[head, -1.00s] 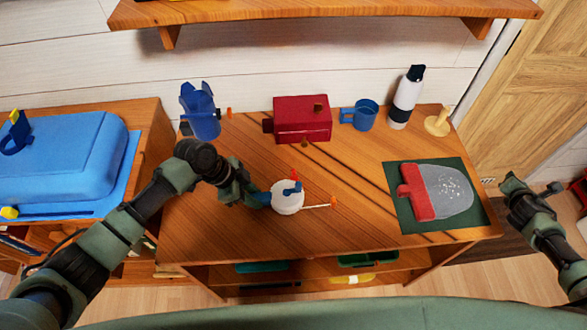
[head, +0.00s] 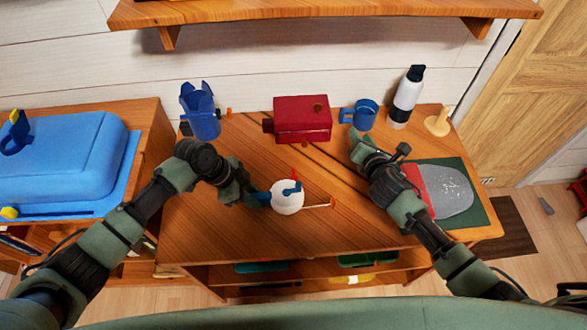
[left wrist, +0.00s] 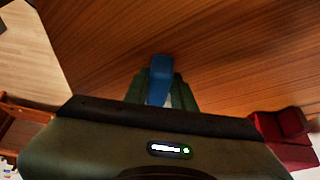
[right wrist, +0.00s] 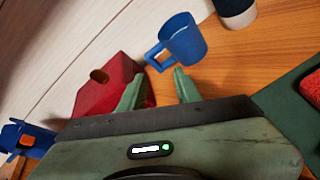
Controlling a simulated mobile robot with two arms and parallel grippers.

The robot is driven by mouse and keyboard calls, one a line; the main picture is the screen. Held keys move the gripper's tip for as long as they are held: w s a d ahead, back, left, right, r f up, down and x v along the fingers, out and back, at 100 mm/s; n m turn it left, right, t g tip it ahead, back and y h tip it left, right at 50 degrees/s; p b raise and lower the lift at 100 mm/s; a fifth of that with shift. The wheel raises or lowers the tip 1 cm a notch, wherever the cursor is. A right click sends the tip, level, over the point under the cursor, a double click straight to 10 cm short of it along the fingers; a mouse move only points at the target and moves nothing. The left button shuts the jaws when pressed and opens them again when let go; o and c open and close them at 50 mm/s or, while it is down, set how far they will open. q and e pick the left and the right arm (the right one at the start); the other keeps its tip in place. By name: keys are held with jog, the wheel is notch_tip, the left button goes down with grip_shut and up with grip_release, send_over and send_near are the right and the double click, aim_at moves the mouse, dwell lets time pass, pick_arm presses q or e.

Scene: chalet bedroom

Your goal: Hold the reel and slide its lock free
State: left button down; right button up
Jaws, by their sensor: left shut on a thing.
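The reel (head: 287,200) is a white round body on the table, with a blue part and a small red piece on top. A thin pale rod with an orange end (head: 333,202) sticks out to its right. My left gripper (head: 260,198) is shut on the reel's blue handle, which shows between its fingers in the left wrist view (left wrist: 160,78). The reel's white body is mostly hidden there. My right gripper (right wrist: 155,92) is open and empty, above the table right of the reel. Which piece is the lock, I cannot tell for certain.
A red box (head: 302,120), blue mug (head: 364,114), bottle (head: 406,98) and blue container (head: 202,113) stand along the back. A red-and-grey pouch (head: 452,188) lies on a green mat (head: 480,212), partly behind my right arm. The table front is clear.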

jog(key=s+a+r+n+y, duration=0.1)
jog(key=s+a+n, duration=0.15)
jog(key=a, duration=0.55)
jog(key=s+a+r+n, duration=0.2)
jog(key=s+a, duration=0.2)
jog(key=a, duration=0.4)
jog(key=n+g, duration=0.2)
jog(key=g, duration=0.1)
send_near(294, 176)
jog(key=shift+a+r, duration=0.25)
jog(key=shift+r, duration=0.7)
jog(key=shift+s+f, duration=0.15)
jog(key=shift+s, duration=0.05)
jog(key=shift+h, duration=0.3)
jog(key=x, duration=0.8)
jog(key=shift+w+f, duration=0.1)
jog(key=shift+f, duration=0.35)
jog(key=shift+w+f, duration=0.35)
jog(key=shift+f, duration=0.1)
jog(key=shift+c, duration=0.4)
